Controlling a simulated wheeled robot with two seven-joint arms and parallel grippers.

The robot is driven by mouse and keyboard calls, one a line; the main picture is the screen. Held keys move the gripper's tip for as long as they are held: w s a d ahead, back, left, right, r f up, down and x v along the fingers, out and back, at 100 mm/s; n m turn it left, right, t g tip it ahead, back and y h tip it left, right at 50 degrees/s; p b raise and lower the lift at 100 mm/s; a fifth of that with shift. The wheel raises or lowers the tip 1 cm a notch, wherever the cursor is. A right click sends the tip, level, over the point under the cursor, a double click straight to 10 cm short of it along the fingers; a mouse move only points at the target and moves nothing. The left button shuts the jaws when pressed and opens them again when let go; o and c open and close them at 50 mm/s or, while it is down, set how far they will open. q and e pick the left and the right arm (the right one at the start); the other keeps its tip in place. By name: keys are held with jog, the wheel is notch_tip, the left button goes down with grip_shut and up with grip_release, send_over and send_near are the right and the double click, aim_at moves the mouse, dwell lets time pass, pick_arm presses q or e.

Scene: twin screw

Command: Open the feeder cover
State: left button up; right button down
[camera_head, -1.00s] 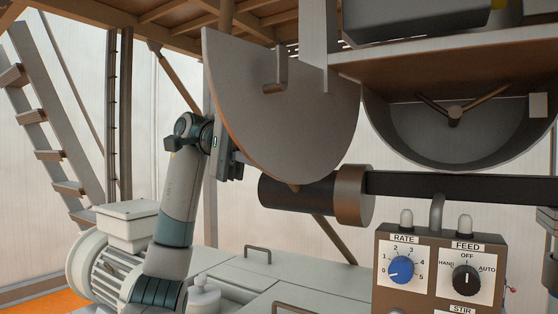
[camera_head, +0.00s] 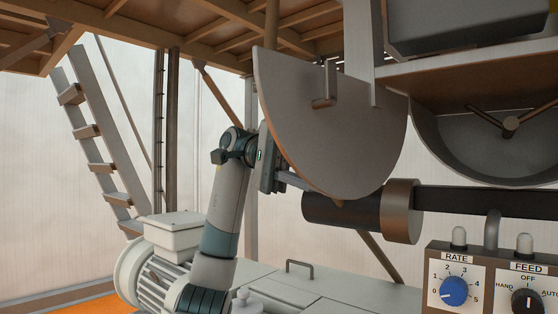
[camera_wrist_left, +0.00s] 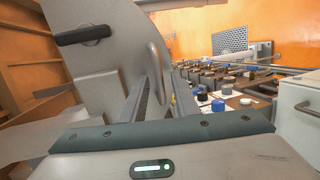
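The feeder cover (camera_head: 345,140) is a grey half-disc plate with a bracket handle (camera_head: 325,86). It hangs swung away to the left of the open feeder trough (camera_head: 462,140). My left gripper (camera_head: 292,181) is at the cover's lower left edge, its fingertips partly hidden by the plate. In the left wrist view the two fingers (camera_wrist_left: 158,100) are apart, with a rounded grey edge (camera_wrist_left: 156,55) beyond them. I see nothing held, and cannot tell whether a finger touches the cover. My right gripper is out of view.
A dark cylinder (camera_head: 345,212) lies below the cover. A control box (camera_head: 485,285) with RATE and FEED knobs stands at the lower right. A motor (camera_head: 150,275) is at the lower left. A ladder (camera_head: 98,150) stands behind; wooden framing is overhead.

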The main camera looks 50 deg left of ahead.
pick_arm(q)
jog(key=p+v, duration=0.5)
jog(key=v, duration=1.1)
jog(key=shift+a, duration=0.3)
dwell(0.6)
